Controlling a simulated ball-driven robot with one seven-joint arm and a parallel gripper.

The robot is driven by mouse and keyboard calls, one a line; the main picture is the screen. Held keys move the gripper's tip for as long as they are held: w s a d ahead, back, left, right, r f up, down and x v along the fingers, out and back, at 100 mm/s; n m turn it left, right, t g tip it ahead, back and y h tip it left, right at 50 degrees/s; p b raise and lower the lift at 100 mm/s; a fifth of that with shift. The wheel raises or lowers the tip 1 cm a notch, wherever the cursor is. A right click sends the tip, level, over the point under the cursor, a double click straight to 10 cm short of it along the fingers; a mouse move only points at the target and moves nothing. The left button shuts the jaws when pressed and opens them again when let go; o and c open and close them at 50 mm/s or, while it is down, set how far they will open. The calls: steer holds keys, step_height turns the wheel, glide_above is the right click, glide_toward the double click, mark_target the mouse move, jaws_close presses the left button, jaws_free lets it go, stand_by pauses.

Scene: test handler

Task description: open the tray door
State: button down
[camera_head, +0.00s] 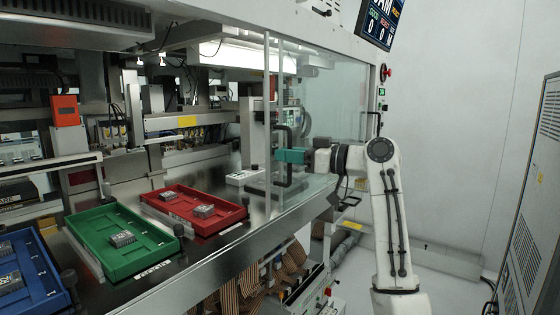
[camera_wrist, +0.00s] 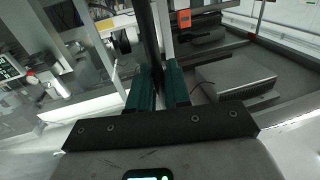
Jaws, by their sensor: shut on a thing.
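The tray door is a clear pane (camera_head: 335,95) on the right of the machine's front, with a metal-edged side near the middle of the head view. A black bar handle (camera_head: 289,134) stands upright on it. My gripper (camera_head: 284,156), with teal fingers, reaches the handle from the right. In the wrist view, the black handle bar (camera_wrist: 152,35) runs between the two teal fingers (camera_wrist: 159,80). The fingers are shut on it and hide part of it.
Red (camera_head: 242,212), green (camera_head: 88,268) and blue (camera_head: 62,298) trays holding grey parts lie on the metal deck at left. A grey cabinet (camera_head: 535,200) stands at far right. Ribbon cables (camera_head: 235,290) hang below the deck. Some white floor (camera_head: 460,290) is clear.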

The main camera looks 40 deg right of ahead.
steer(key=shift+w+d, duration=0.15)
steer(key=shift+d, duration=0.35)
steer(key=shift+w+d, duration=0.15)
steer(key=shift+d, duration=0.35)
steer(key=c, duration=1.3)
jaws_free()
steer(key=shift+c, duration=0.2)
steer(key=shift+s, duration=0.1)
steer(key=b+v, duration=0.2)
steer(key=v, duration=0.8)
steer(key=shift+s+d, duration=0.15)
steer(key=shift+s, duration=0.15)
